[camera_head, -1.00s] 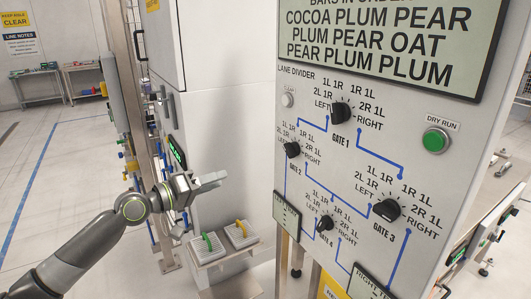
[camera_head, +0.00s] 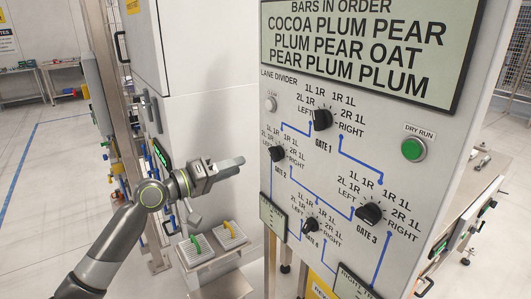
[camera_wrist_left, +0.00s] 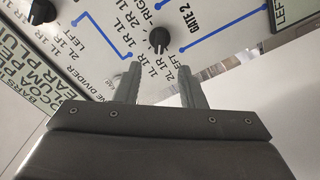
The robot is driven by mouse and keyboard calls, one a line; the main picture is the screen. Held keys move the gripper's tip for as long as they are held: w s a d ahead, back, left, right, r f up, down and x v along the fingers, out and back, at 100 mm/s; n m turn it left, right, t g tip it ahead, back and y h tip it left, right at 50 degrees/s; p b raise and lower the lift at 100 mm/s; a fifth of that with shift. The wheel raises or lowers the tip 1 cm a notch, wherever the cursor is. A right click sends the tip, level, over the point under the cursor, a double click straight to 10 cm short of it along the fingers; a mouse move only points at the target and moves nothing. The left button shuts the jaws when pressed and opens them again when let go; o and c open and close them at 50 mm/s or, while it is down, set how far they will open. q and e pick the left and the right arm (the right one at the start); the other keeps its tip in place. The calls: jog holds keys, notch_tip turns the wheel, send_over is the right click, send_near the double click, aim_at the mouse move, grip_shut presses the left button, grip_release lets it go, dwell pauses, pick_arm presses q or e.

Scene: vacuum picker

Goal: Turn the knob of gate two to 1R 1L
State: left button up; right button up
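The gate 2 knob (camera_head: 277,153) is a black dial on the white lane divider panel (camera_head: 385,115), at its left edge. Labels LEFT, 2L 1R, 1L 1R, 1R 1L, 2R 1L and RIGHT ring it. I cannot tell surely which label it points at. In the left wrist view the knob (camera_wrist_left: 158,40) stands ahead of the fingertips, between their lines. My left gripper (camera_head: 240,162) is just left of the knob, apart from it. Its two fingers (camera_wrist_left: 159,78) are spread with nothing between them. My right gripper is in neither view.
The gate 1 knob (camera_head: 322,119), gate 3 knob (camera_head: 369,213) and gate 4 knob (camera_head: 311,224) share the panel with a green dry run button (camera_head: 413,149). A tray (camera_head: 213,250) with yellow and green handled pieces stands below my left gripper. A white cabinet (camera_head: 205,95) is behind.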

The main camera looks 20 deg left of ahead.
aim_at(271, 155)
pick_arm(q)
jog(key=p+x, duration=0.3)
jog(key=x, duration=0.7)
grip_shut()
